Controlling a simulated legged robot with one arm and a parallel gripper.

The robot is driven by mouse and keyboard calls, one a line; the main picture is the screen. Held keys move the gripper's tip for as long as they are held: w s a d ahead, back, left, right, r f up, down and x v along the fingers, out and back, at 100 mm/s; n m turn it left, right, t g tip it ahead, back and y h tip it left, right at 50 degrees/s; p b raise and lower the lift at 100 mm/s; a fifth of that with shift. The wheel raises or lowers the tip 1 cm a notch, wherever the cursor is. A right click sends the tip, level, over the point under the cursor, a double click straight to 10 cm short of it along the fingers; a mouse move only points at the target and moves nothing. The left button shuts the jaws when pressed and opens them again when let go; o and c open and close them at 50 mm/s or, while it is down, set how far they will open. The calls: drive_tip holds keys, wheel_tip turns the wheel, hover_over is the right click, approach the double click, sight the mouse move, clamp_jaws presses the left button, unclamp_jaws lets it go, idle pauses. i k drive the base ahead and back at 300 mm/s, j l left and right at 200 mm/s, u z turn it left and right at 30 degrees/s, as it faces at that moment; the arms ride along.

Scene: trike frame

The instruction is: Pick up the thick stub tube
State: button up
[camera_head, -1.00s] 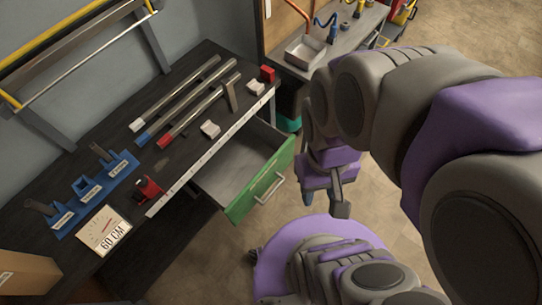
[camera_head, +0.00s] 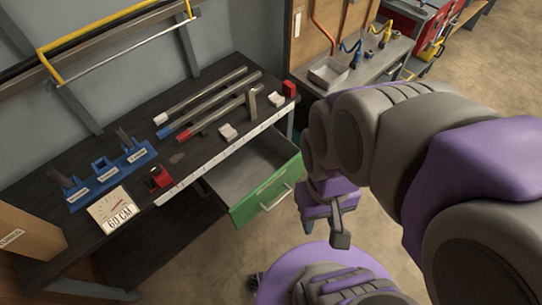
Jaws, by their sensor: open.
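The middle slot looks empty. A short grey-brown piece (camera_head: 252,102) stands upright near the right end of the bench. I cannot tell which of these is the thick stub tube. My gripper (camera_head: 339,226) hangs right of the bench, past the open drawer, apart from all of them. It is open, with nothing seen in it.
Long tubes (camera_head: 208,96) with white, blue and red ends lie across the bench (camera_head: 62,235). Red clamps, white blocks and a "60 CM" card (camera_head: 111,210) lie along its front. A green drawer (camera_head: 268,192) stands open. A second bench holds a tray (camera_head: 328,72).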

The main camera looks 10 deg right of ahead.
sight(250, 94)
drive_tip(key=i+l+u, duration=0.15)
drive_tip(key=l+u, duration=0.15)
drive_tip(key=u, duration=0.15)
drive_tip(key=i+l+u, duration=0.1)
drive_tip(key=l+u, duration=0.2)
drive_tip(key=u, duration=0.2)
